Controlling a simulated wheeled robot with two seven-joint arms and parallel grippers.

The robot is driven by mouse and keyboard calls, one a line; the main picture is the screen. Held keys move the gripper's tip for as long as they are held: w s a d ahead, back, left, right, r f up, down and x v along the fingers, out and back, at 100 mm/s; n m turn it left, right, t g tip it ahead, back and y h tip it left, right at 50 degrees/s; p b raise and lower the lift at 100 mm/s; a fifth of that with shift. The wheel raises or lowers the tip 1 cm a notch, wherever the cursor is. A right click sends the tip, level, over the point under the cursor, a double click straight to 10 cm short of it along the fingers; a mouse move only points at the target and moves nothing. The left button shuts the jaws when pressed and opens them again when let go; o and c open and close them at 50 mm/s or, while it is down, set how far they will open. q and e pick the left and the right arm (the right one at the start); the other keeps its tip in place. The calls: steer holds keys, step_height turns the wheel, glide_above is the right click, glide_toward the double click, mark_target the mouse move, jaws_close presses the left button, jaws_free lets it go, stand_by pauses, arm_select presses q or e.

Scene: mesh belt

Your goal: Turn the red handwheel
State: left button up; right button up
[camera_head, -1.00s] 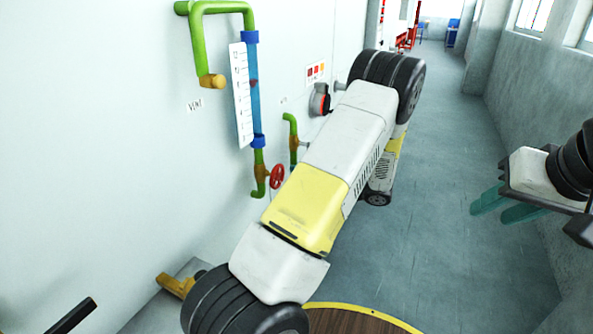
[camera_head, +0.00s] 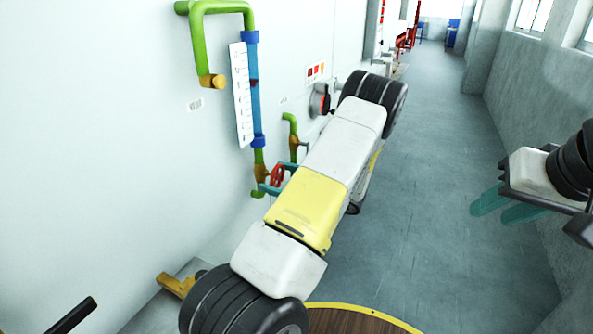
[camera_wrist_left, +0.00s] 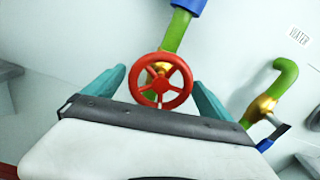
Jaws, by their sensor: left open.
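The red handwheel (camera_head: 278,174) is on the green and brass pipe fitting at the lower end of the blue gauge tube on the left wall. My left gripper (camera_head: 268,177) is open, its teal fingers on either side of the handwheel. In the left wrist view the spoked handwheel (camera_wrist_left: 160,85) sits between the two fingers of the left gripper (camera_wrist_left: 159,78), with a gap showing on each side. Whether either finger touches the rim cannot be told. My right gripper (camera_head: 490,214) is open and empty at the right, far from the wheel.
A blue tube (camera_head: 254,95) with a white scale (camera_head: 241,96) rises above the wheel. A second green pipe (camera_head: 290,124) with a brass fitting is just right of it. A red and grey round device (camera_head: 320,100) is on the wall. The corridor floor (camera_head: 440,220) is clear.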

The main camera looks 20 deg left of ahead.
arm_select(q)
steer(key=c, duration=1.4)
steer(key=shift+o, duration=0.2)
steer(key=shift+m, duration=0.4)
steer(key=m, duration=0.3)
steer(key=shift+s+m, duration=0.1)
steer(key=shift+m, duration=0.3)
steer(key=m, duration=0.5)
steer(key=shift+s, duration=0.1)
steer(key=o, duration=1.4)
steer(key=shift+c, duration=0.2)
